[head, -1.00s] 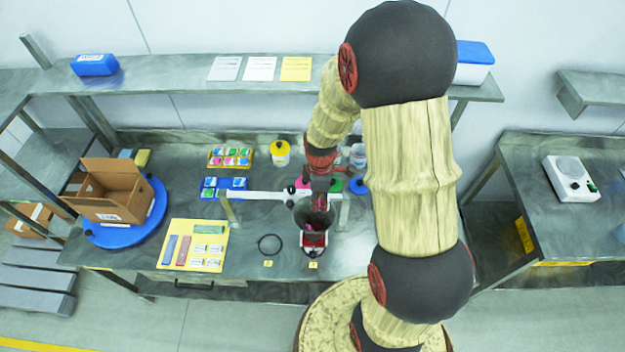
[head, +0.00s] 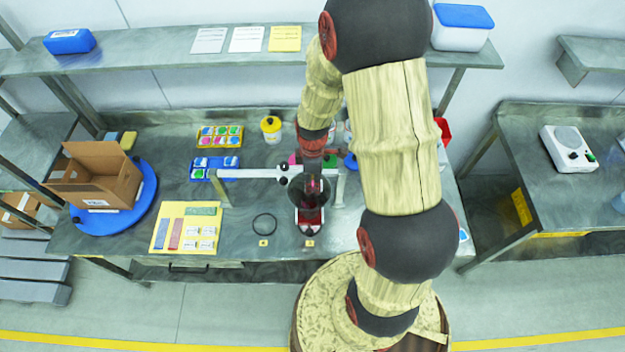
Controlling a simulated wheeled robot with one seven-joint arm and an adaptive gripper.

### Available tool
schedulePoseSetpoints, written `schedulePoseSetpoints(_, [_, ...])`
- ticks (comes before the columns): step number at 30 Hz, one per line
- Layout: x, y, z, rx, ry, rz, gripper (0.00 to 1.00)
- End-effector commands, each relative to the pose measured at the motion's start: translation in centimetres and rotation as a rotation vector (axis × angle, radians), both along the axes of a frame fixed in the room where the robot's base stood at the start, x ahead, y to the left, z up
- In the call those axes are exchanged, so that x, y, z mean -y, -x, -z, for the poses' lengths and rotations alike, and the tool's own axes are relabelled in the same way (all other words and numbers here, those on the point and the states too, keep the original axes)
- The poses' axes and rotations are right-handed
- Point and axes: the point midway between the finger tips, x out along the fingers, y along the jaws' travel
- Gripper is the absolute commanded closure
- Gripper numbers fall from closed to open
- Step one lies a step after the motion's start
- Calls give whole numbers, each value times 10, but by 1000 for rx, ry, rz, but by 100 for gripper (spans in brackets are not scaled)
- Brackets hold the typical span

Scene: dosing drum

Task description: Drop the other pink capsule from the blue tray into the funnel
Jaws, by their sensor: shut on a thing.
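My gripper (head: 313,184) points down at the mouth of the dark funnel (head: 301,199), which stands on the bench in front of the white beam. It is shut on a small pink thing, which looks like the pink capsule (head: 313,187); it is tiny and partly hidden by the fingers and funnel. The blue tray (head: 213,172) lies on the bench left of the funnel. Green and white pieces show in it, and I make out no pink capsule there.
A yellow tray (head: 200,144) of coloured pieces and a yellow-lidded jar (head: 271,129) stand behind. The white beam (head: 255,173) spans left of the funnel. A black ring (head: 264,225) and a yellow board (head: 160,237) lie in front. A cardboard box (head: 105,185) stands at left.

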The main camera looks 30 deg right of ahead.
Motion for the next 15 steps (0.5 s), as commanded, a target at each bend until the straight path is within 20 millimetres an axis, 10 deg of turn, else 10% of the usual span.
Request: schedulePoseSetpoints(15, [0,0,-1,0,0,0,48])
